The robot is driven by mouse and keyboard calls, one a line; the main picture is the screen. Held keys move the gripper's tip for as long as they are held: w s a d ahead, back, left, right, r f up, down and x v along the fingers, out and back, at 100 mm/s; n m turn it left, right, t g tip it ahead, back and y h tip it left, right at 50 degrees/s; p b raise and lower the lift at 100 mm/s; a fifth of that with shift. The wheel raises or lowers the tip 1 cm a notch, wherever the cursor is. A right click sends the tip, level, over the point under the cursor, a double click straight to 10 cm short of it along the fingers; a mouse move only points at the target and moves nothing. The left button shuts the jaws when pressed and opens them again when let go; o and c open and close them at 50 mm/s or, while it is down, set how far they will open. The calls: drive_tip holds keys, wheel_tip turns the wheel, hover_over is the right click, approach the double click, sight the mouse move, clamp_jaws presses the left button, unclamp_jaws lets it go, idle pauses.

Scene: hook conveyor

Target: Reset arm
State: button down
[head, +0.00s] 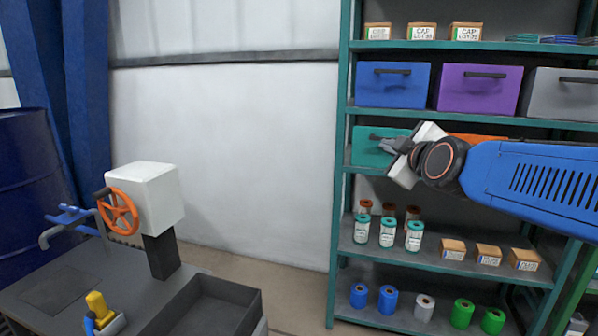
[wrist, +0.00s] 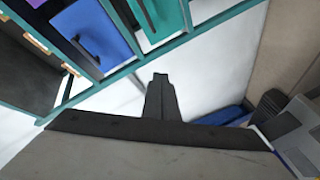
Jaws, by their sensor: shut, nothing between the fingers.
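My gripper (head: 372,146) is at the end of my blue arm, which reaches in from the right in the head view. It points left, in front of a teal bin (head: 375,150) on the shelving and partly covers it. In the wrist view, the dark fingers of my gripper (wrist: 161,78) are together with nothing between them. The wrist camera looks past them at a pale wall and the tilted shelving (wrist: 98,82).
The teal shelving (head: 342,200) holds bins, cartons, jars and spools. At lower left, a grey bench (head: 60,287) carries a white machine with an orange handwheel (head: 118,211), a dark tray (head: 255,298) and a yellow-and-blue item (head: 98,306). White wall between is clear.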

drive_tip(key=s+d+f+m+g, duration=0.2)
drive_tip(key=s+f+m+g, duration=0.2)
drive_tip(key=s+f, duration=0.5)
drive_tip(key=s+d+f+m+g+h, duration=0.1)
drive_tip(key=s+d+f+m+g, duration=0.2)
drive_tip(key=s+f, duration=0.7)
drive_tip(key=s+d+f+m+g+h, duration=0.1)
drive_tip(key=s+f+m+g, duration=0.3)
drive_tip(key=s+f, duration=0.6)
drive_tip(key=shift+s+d+m+g, duration=0.3)
drive_tip(key=shift+s+d+m, duration=0.3)
drive_tip(key=shift+s+d, duration=0.2)
